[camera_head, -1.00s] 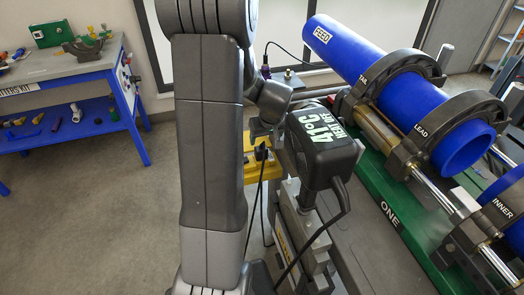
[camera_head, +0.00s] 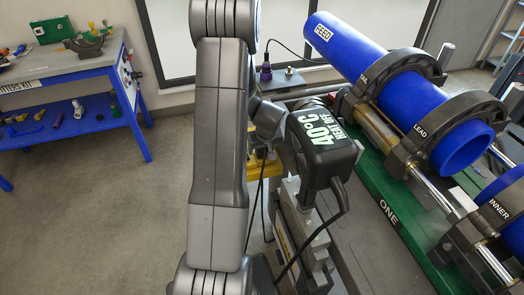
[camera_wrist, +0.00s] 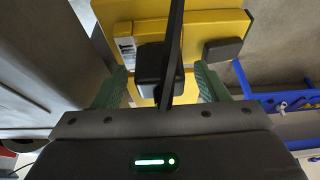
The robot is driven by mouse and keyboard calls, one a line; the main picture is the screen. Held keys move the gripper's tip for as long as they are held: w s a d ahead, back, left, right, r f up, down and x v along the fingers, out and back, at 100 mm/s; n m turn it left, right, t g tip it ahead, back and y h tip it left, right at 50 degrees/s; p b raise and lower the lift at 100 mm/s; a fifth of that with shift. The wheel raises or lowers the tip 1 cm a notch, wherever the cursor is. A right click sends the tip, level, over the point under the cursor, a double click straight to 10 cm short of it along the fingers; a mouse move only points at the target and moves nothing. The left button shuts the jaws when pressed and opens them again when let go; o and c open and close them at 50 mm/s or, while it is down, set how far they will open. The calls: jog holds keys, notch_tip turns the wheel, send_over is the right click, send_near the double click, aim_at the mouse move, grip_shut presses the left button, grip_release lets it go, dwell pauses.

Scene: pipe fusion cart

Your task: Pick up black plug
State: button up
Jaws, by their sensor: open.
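The black plug (camera_wrist: 151,66) sits on the face of a yellow box (camera_wrist: 190,30) in the wrist view. A black cable (camera_wrist: 175,45) passes in front of the plug's right side. My gripper (camera_wrist: 160,72) is open, with one green finger to the left of the plug and the other to its right. Gaps show between the fingers and the plug, and its depth between them is hard to judge. In the head view my arm covers much of the yellow box (camera_head: 252,176), and the plug cannot be made out.
A blue pipe (camera_head: 385,75) lies clamped at right; a blue workbench (camera_head: 65,75) stands at left.

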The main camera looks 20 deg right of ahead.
jog(key=shift+c, duration=0.2)
jog(key=c, duration=1)
jog(key=shift+c, duration=0.2)
